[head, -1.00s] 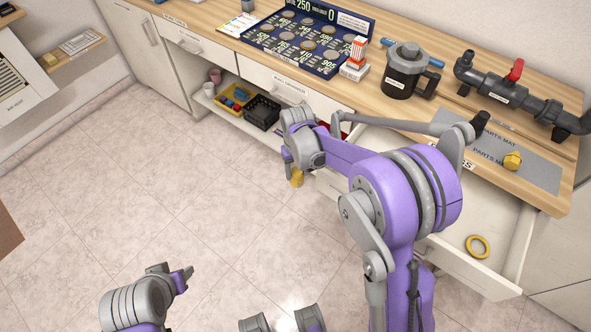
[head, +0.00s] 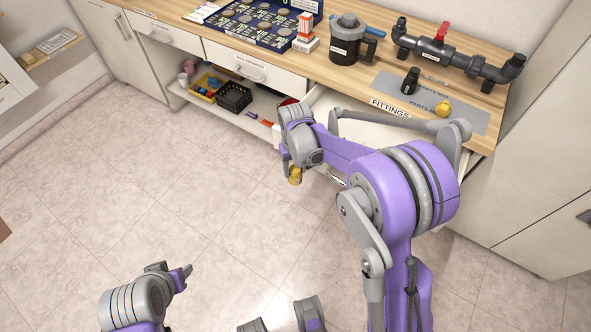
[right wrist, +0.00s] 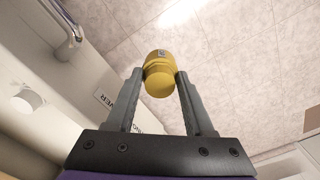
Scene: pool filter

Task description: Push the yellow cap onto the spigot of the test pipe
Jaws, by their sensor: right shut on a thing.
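A yellow cap-like piece (head: 296,175) is held between the fingertips of my right gripper (head: 289,162), over the floor in front of the bench. In the right wrist view the yellow piece (right wrist: 160,75) sits between both fingers, its round end toward the camera. The dark grey test pipe (head: 440,52), with a red valve handle (head: 442,32), lies at the back right of the bench top, well away from this gripper. Its left end turns up; I cannot tell which end is the spigot. My left gripper (head: 183,279) is low over the floor, small, its opening unclear.
A grey parts mat (head: 468,115) holds a black fitting (head: 410,80) and another yellow piece (head: 443,108). A dark filter pot (head: 345,45) stands left of the pipe. My right arm hides much of the drawer below. Floor at left is clear.

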